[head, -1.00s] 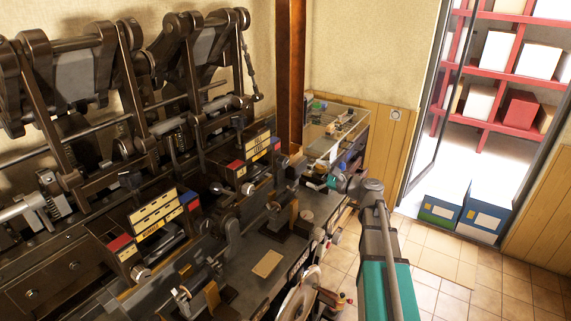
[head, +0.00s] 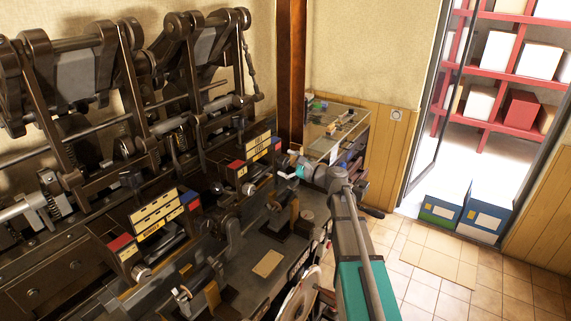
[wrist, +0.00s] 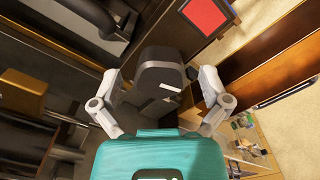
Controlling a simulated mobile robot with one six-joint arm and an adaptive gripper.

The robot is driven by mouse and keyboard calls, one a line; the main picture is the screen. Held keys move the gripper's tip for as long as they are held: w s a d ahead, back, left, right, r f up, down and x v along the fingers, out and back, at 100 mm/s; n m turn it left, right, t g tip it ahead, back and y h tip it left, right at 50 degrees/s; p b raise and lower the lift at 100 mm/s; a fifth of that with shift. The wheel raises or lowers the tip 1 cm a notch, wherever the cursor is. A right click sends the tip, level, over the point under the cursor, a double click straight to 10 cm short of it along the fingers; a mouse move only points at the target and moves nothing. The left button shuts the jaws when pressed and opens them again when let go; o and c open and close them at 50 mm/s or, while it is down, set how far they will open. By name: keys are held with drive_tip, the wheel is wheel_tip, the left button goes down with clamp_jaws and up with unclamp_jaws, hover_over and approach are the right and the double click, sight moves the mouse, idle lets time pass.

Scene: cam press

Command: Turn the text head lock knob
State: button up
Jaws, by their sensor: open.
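The press carries two text heads with cream label strips and red and blue ends, a near one (head: 155,215) and a far one (head: 262,146). A small pale round knob (head: 140,273) sits at the near head's lower front, and a similar knob (head: 248,188) sits below the far head. I cannot tell which is the lock knob. My gripper (head: 286,165) is open, just right of the far head. In the wrist view my gripper (wrist: 162,82) has its fingers spread, with a dark rounded machine part (wrist: 160,75) showing between them. Contact cannot be judged.
Dark linkages and levers (head: 190,60) rise behind the heads. A bench with a tan pad (head: 268,263) lies in front. A glass-topped cabinet (head: 335,125) stands behind my gripper. A red square face (wrist: 205,16) shows in the wrist view.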

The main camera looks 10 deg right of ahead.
drive_tip(key=c, duration=1.1)
drive_tip(key=shift+c, duration=0.2)
drive_tip(key=shift+n, duration=0.8)
drive_tip(key=o, duration=1.1)
drive_tip(key=shift+o, duration=0.2)
